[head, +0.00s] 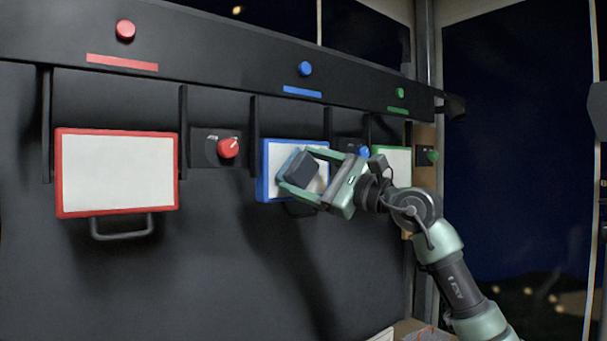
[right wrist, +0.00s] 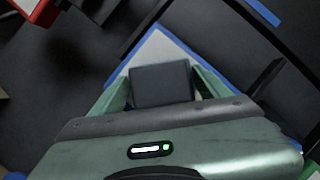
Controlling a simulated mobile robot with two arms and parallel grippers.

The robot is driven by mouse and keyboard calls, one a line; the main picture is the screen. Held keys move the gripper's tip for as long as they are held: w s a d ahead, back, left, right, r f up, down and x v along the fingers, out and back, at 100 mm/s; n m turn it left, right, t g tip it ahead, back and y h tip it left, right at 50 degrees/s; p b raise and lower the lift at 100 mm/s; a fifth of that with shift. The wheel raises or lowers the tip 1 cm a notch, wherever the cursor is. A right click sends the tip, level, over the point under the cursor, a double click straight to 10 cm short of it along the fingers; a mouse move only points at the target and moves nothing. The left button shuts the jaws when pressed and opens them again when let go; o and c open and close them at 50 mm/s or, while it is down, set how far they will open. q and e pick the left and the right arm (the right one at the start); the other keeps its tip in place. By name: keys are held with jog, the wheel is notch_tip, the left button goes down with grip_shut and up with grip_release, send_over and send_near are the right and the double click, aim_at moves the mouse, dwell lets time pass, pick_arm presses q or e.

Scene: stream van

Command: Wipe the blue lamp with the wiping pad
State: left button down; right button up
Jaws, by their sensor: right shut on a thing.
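The blue lamp (head: 265,172) is a white panel in a blue frame, in the middle of the dark wall. My right gripper (head: 297,178) is in front of it, shut on the dark grey wiping pad (head: 302,168). In the right wrist view the pad (right wrist: 161,85) sits between the two green fingers, over the white face of the blue lamp (right wrist: 158,48). I cannot tell whether the pad touches the face. The pad and gripper hide part of the lamp. My left gripper is not in view.
A red-framed panel (head: 117,172) with a handle below is at the left, with a red knob (head: 228,148) beside it. A green-framed panel (head: 393,156) is partly behind my right arm. Red, blue and green buttons line the rail (head: 210,52) above. Dark dividers stand between the panels.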

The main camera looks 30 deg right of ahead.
jog(key=shift+s+f, duration=0.15)
jog(key=shift+s, duration=0.35)
jog(key=shift+s+d+r+b, duration=0.15)
jog(key=shift+s+b, duration=0.4)
jog(key=shift+s, duration=0.5)
jog(key=shift+s+d+r+b, duration=0.1)
jog(key=shift+s+b, duration=0.4)
jog(key=shift+s, duration=0.55)
jog(key=s+b, duration=0.1)
jog(key=s, duration=0.2)
jog(key=shift+d, duration=0.1)
jog(key=shift+w, duration=0.2)
jog(key=w+p, duration=0.1)
jog(key=w, duration=0.1)
jog(key=w+p, duration=0.2)
jog(key=w, duration=0.1)
jog(key=shift+a+r, duration=0.1)
jog(key=shift+a, duration=0.1)
jog(key=shift+w, duration=0.65)
